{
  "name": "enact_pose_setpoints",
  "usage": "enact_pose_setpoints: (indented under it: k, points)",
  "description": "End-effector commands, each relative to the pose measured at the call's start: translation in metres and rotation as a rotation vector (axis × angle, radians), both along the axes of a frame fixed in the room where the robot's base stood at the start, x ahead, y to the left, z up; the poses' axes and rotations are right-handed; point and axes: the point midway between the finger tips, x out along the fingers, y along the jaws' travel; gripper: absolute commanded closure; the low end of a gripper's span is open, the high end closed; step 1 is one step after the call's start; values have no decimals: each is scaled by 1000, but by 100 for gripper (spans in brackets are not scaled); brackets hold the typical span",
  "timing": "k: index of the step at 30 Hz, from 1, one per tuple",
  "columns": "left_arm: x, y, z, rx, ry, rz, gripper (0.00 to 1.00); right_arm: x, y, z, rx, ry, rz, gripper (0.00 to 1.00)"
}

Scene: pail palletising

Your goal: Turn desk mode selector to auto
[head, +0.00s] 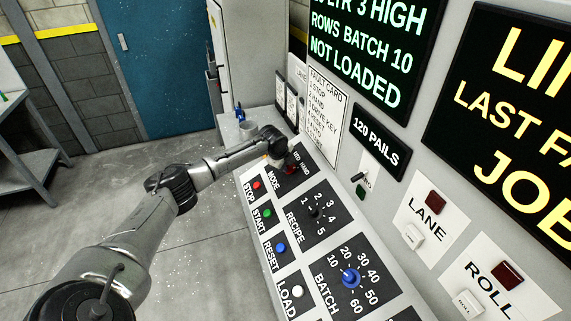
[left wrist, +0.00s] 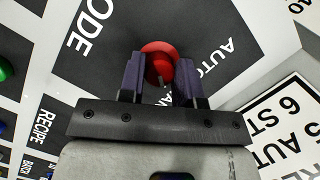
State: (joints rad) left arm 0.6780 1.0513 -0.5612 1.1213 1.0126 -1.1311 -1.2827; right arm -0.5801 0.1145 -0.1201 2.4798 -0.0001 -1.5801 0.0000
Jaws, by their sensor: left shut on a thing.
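The mode selector is a red knob (left wrist: 160,52) on a dark label plate marked MODE at the far end of the sloped desk panel. It also shows in the head view (head: 291,169), partly covered by my gripper. My left gripper (left wrist: 160,82) is shut on the red knob, one dark finger on each side. In the head view my left gripper (head: 284,158) reaches over the MODE plate. In the left wrist view the word AUTO stands right of the knob; another word below is mostly hidden by the fingers. I cannot tell which word the knob points to. My right gripper is out of view.
STOP (head: 256,185), START (head: 267,212), RESET (head: 281,247) and LOAD (head: 297,292) buttons line the desk's left edge. The RECIPE (head: 314,212) and BATCH (head: 350,278) knobs sit nearer me. A fault card (head: 327,115) stands behind.

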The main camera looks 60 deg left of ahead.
Motion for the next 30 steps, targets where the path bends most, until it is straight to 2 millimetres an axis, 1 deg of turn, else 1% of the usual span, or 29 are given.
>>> enact_pose_setpoints:
  k: [5,11,15,21,30]
  points:
    - [0,0,2,-16,4,27,92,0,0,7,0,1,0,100]
    - [0,0,5,-74,16,126,92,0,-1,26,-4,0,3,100]
    - [0,-1,5,-134,30,232,92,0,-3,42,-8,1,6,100]
    - [1,-1,3,-228,50,399,92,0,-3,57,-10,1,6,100]
    - [1,-1,1,-367,80,645,92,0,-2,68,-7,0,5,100]
